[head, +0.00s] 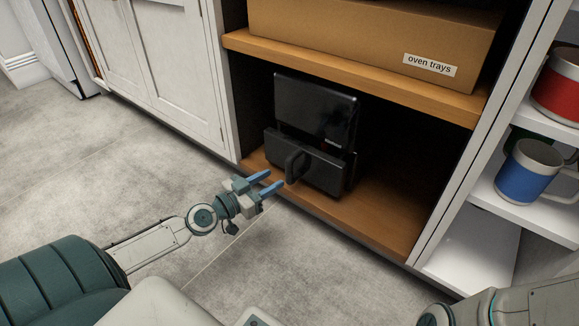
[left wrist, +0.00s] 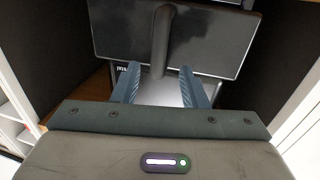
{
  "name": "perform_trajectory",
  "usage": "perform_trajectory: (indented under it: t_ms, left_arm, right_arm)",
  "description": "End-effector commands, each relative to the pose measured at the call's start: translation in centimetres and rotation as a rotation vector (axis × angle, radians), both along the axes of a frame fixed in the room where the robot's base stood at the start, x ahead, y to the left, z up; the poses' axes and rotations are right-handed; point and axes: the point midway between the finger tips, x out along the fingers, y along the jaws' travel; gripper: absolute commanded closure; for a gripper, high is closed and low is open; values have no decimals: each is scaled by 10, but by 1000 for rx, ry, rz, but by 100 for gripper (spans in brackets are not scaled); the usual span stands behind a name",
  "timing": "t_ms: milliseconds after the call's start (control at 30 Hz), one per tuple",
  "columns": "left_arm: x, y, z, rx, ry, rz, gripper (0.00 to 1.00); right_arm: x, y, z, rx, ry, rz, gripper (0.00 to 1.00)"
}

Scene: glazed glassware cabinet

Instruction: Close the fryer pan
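The black fryer (head: 314,105) stands upright on the lower wooden shelf. Its pan (head: 324,170) sticks out from the lower front of the body, toward me. The pan's dark upright handle (head: 295,166) points out at the front. My left gripper (head: 271,183) is open and empty, just short of the handle and apart from it. In the left wrist view the pan front (left wrist: 215,42) fills the top, with the handle (left wrist: 163,40) ahead of and roughly between the two open fingers (left wrist: 160,84). My right gripper is out of view; only part of my right arm shows.
A cardboard box (head: 375,35) labelled "oven trays" sits on the shelf above the fryer. The lower shelf (head: 385,222) is bare to the fryer's right. Mugs, including a blue one (head: 528,175) and a red one (head: 560,88), stand on white shelves at right. White cabinet doors (head: 170,65) are at left.

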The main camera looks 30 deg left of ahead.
Motion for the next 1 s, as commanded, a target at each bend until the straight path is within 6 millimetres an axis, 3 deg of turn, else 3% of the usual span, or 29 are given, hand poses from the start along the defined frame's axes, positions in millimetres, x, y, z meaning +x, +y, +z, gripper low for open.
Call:
perform_trajectory:
  t_ms: [200, 500, 933, 1000]
  left_arm:
    - [26, -8, 6, -5, -4, 2, 61]
    - [60, -18, 3, -3, -2, 0, 61]
    - [68, -21, 1, -1, 0, -2, 61]
    - [68, -21, 1, -1, 0, -2, 73]
  right_arm:
    - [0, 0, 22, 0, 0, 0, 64]
    - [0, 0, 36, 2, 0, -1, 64]
    - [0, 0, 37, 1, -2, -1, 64]
    - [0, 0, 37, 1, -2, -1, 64]
